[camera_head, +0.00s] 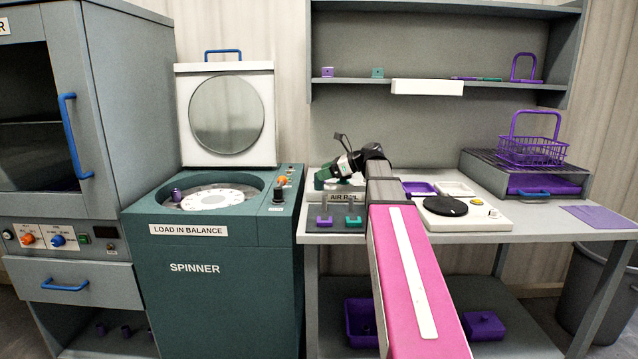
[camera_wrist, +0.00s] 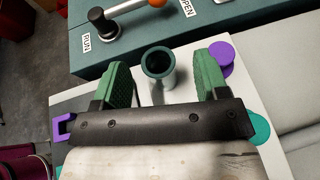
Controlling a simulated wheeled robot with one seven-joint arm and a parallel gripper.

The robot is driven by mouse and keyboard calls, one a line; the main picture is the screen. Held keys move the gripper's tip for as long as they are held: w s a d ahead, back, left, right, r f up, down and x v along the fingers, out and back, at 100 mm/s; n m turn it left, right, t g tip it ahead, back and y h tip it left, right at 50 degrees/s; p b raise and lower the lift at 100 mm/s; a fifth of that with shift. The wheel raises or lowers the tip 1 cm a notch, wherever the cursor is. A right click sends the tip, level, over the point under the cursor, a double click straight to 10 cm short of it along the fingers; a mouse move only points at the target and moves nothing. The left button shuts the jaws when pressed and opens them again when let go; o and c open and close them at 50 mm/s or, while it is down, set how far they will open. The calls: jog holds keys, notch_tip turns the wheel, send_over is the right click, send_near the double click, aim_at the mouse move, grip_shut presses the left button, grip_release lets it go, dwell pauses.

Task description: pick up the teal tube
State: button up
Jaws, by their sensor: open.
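The teal tube (camera_wrist: 158,62) stands upright with its dark open mouth showing in the wrist view. It is between the two green fingers of my gripper (camera_wrist: 160,82), with a gap on each side. My gripper is open, and its fingers are apart from the tube. In the head view my gripper (camera_head: 338,169) is low over the white air rail block, and a teal piece (camera_head: 319,181), probably the tube, shows at its left.
The teal spinner (camera_head: 195,229) stands left, its lid up and a purple tube (camera_head: 177,194) in it. Purple (camera_head: 325,217) and teal (camera_head: 353,216) pieces stand in front of the rail. A white device with a black disc (camera_head: 446,206) is to the right.

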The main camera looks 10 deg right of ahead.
aim_at(315, 175)
jog(key=x, duration=0.4)
jog(key=shift+s+a+f, duration=0.1)
jog(key=shift+a, duration=0.1)
jog(key=c, duration=1)
